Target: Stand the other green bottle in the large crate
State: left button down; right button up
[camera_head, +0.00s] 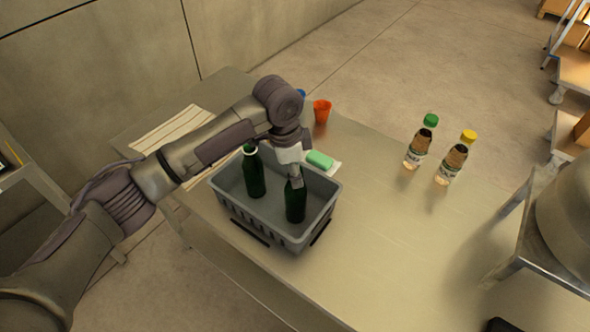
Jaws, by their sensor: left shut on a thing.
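A large grey crate (263,232) stands at the front left part of the table. One green bottle (254,176) with a pale cap stands upright in its left part. A second green bottle (296,204) is upright in the right part of the crate. My left gripper (295,180) is over the crate, shut on the top of this second bottle. The bottle's base is hidden, so I cannot tell whether it touches the crate floor. My right gripper is not in view.
An orange cup (321,111), a green block (319,160) on a white piece and a partly hidden blue thing are behind the crate. Bottles with a green cap (419,143) and a yellow cap (455,160) stand to the right. A striped cloth (172,129) lies at left. The table's front right is clear.

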pick_arm(q)
jog(key=shift+f, duration=0.1)
jog(key=c, duration=0.8)
grip_release()
jog(key=shift+r, duration=0.45)
jog(key=r+b, duration=0.1)
jog(key=r, duration=0.2)
jog(key=a+r+b, duration=0.1)
jog(key=r, duration=0.3)
jog(key=r+b, duration=0.2)
jog(key=r, duration=0.2)
jog(key=shift+s+a+r, duration=0.1)
jog(key=shift+s+a, duration=0.05)
jog(key=shift+a, duration=0.15)
